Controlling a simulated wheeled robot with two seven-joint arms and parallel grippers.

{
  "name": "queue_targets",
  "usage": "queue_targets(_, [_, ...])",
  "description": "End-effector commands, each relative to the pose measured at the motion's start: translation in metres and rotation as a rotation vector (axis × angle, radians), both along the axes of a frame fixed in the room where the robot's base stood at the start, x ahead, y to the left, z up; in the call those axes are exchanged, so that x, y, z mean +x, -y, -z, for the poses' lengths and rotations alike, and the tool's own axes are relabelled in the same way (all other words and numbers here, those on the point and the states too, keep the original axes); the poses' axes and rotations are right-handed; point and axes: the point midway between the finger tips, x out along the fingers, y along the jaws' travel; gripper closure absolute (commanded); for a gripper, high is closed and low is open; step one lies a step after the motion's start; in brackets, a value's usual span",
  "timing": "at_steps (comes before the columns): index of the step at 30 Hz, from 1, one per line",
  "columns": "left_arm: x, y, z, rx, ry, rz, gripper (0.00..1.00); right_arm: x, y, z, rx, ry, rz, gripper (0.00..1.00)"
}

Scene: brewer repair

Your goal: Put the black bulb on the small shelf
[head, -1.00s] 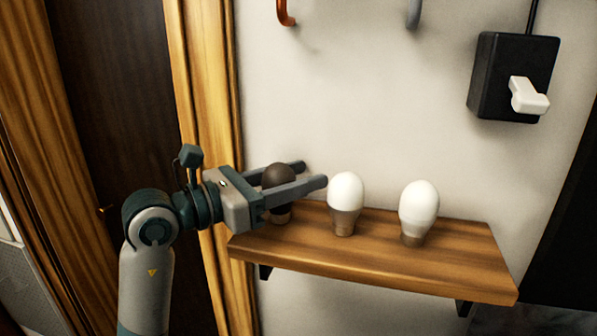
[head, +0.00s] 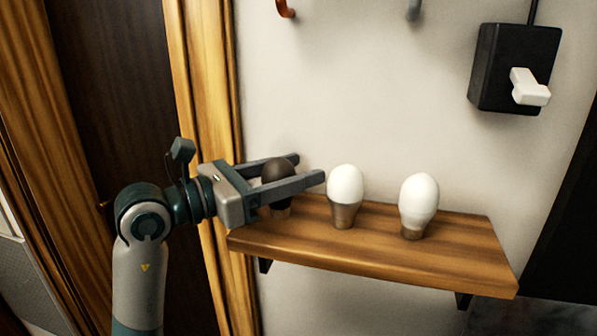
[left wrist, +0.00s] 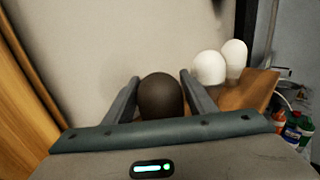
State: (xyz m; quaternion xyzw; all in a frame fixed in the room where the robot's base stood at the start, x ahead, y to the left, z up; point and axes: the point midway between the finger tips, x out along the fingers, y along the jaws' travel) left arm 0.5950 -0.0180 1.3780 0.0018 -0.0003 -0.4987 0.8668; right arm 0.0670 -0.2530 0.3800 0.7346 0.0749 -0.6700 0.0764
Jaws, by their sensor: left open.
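The black bulb (head: 278,171) stands upright at the left end of the small wooden shelf (head: 370,259), its base on the board. It also shows in the left wrist view (left wrist: 161,96), between the two fingers. My left gripper (head: 309,168) is open, with one finger on each side of the bulb. In the left wrist view a small gap shows beside the bulb. The near finger hides part of the bulb in the head view. My right gripper is not in view.
Two white bulbs, a middle one (head: 346,186) and a right one (head: 418,203), stand on the shelf to the right of the fingers. A black wall box (head: 500,69) with a white lever is above right. A wooden door frame (head: 205,90) is at left.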

Motion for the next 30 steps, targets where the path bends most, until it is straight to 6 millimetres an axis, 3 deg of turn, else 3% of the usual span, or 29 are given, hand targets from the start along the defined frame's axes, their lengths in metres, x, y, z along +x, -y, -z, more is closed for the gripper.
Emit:
queue_targets(18, [-0.049, -0.084, 0.002, 0.002, 0.003, -0.002, 0.5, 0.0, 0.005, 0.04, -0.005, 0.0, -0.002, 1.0])
queue_targets(30, [-0.056, -0.096, 0.0, 0.001, 0.001, 0.0, 0.5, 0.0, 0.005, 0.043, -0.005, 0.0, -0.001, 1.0])
